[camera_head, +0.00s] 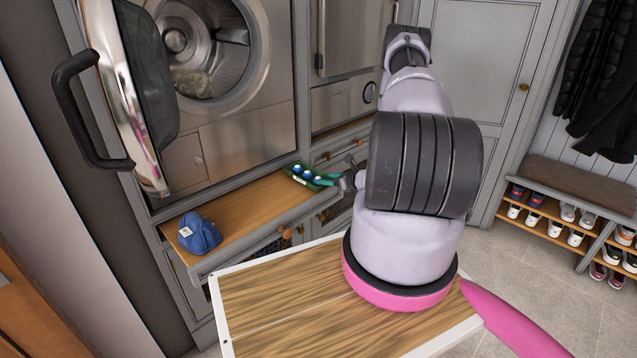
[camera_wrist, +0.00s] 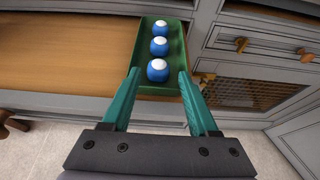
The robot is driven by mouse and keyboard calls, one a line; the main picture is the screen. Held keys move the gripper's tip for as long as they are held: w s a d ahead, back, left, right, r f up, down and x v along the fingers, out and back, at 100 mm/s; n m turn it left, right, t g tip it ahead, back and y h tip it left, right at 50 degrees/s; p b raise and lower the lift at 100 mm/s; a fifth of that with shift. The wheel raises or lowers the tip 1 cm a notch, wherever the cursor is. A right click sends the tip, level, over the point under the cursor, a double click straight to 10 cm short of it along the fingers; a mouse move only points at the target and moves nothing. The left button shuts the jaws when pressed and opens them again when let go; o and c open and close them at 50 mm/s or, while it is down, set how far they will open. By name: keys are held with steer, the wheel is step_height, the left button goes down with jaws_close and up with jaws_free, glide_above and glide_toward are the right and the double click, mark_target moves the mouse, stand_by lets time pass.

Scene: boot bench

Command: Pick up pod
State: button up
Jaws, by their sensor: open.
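Three round blue pods with white tops sit in a row in a narrow green tray (camera_head: 290,176). The nearest pod (camera_wrist: 157,70), the middle pod (camera_wrist: 159,46) and the far pod (camera_wrist: 161,27) are clear in the wrist view, where the tray (camera_wrist: 180,50) also shows. The tray rests on a pulled-out wooden shelf (camera_head: 245,207) below the washer. My gripper (camera_wrist: 158,73) is open and empty. Its green fingers are spread on either side of the tray's near end, tips about level with the nearest pod. I cannot tell whether they touch the tray.
A blue cloth item (camera_head: 199,233) lies at the shelf's left end. The washer door (camera_head: 125,80) hangs open at the left. Drawers with round wooden knobs (camera_wrist: 307,55) are right of the tray. A shoe rack (camera_head: 560,215) stands far right. The shelf's middle is clear.

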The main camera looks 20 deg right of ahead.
steer(key=x, duration=0.5)
steer(key=shift+w+a+f, duration=0.1)
jaws_close()
